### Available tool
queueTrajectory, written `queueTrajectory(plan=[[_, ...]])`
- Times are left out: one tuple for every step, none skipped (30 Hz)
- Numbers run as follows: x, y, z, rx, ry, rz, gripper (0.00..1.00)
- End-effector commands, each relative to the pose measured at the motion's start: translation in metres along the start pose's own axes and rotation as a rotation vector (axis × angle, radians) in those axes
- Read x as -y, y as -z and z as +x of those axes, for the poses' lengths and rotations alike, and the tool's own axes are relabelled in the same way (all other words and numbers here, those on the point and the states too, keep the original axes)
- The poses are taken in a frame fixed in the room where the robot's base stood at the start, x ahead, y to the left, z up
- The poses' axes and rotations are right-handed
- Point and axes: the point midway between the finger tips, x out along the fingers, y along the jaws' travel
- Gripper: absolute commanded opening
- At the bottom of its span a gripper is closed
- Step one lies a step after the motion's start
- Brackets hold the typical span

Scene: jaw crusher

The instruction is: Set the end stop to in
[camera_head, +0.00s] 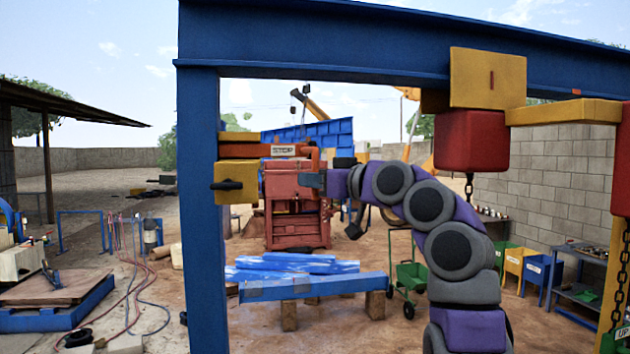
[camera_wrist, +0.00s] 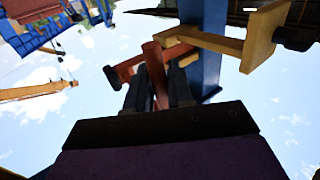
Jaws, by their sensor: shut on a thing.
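The end stop is an orange-red bar (camera_head: 243,152) with a white STOP label (camera_head: 284,151), mounted at the blue post on the left. A short red handle (camera_head: 315,158) hangs at its right end. My gripper (camera_head: 317,180) is at this handle. In the wrist view, my gripper (camera_wrist: 157,98) is shut on the red handle (camera_wrist: 152,60), which stands between its two dark fingers. The orange-red bar (camera_wrist: 128,66) runs behind it towards the blue post. No marking for in or out can be read.
A yellow box (camera_head: 236,184) with a black knob (camera_head: 227,185) sits on the blue post (camera_head: 203,230) just left. A blue beam (camera_head: 330,40) spans overhead, with a red block (camera_head: 471,140) hanging from it. A blue bench (camera_head: 310,288) stands below.

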Motion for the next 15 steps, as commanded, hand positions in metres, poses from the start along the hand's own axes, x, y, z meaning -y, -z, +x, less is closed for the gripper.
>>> queueTrajectory(plan=[[-0.0004,0.0002,-0.0002,-0.001,-0.001,0.000,0.00],[-0.0005,0.0002,-0.0002,-0.001,-0.001,0.000,0.00],[-0.0006,0.0002,-0.0003,-0.001,-0.001,0.000,0.00],[-0.0005,0.0003,-0.0003,-0.001,-0.001,0.000,0.00],[-0.0005,0.0003,-0.0003,-0.001,-0.001,0.000,0.00],[-0.0006,0.0003,-0.0003,-0.001,-0.001,0.000,0.00],[-0.0006,0.0003,-0.0003,-0.001,-0.001,0.000,0.00],[-0.0006,0.0003,-0.0003,-0.001,-0.001,0.000,0.00],[-0.0007,0.0003,-0.0003,-0.001,-0.001,0.000,0.00],[-0.0007,0.0003,-0.0004,-0.001,-0.001,0.000,0.00],[-0.0006,0.0004,-0.0003,-0.001,-0.001,0.000,0.00],[-0.0003,0.0002,0.0000,-0.001,-0.001,0.000,0.00],[0.0007,0.0003,0.0006,-0.001,-0.001,0.000,0.00],[0.0024,0.0001,0.0016,-0.001,-0.001,0.000,0.00],[0.0057,0.0001,0.0038,-0.002,-0.001,0.000,0.00]])
